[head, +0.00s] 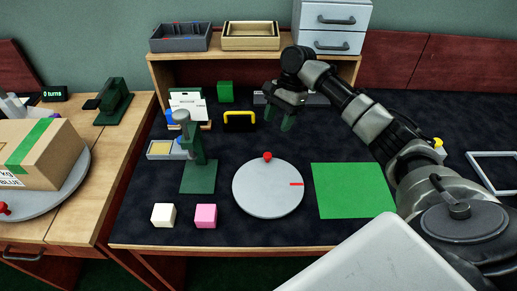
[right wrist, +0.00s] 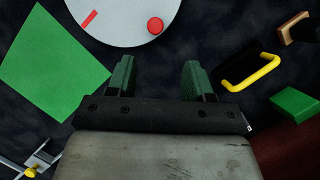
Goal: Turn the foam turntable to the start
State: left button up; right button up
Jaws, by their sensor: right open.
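A grey round turntable (head: 268,195) lies flat on the dark table mat in the head view. It has a red knob (head: 267,155) at its far edge and a red line (head: 296,184) near its right edge. In the right wrist view the turntable (right wrist: 122,30) is cut off at the top, with its knob (right wrist: 155,26) ahead of the fingers. My right gripper (head: 278,121) is open and empty, with green fingers (right wrist: 158,70). It is beyond the turntable's far edge, apart from the knob. My left gripper is not in view.
A green stand (head: 198,175), white cube (head: 163,215) and pink cube (head: 205,215) are left of the turntable; a green mat (head: 352,190) is right. A yellow-handled black item (head: 240,121) is near my gripper. Another turntable (head: 75,182) at left carries a box (head: 45,155).

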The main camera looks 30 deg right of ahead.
aim_at(268, 154)
jog(key=x, duration=0.5)
jog(key=s+x, duration=0.1)
jog(key=x, duration=0.2)
jog(key=shift+r, duration=0.1)
jog(key=shift+x, duration=0.85)
jog(key=shift+a+f, duration=0.2)
jog(key=shift+f, duration=0.1)
jog(key=shift+c, duration=1.6)
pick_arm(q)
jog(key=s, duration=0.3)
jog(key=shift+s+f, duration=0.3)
pick_arm(e)
grip_shut()
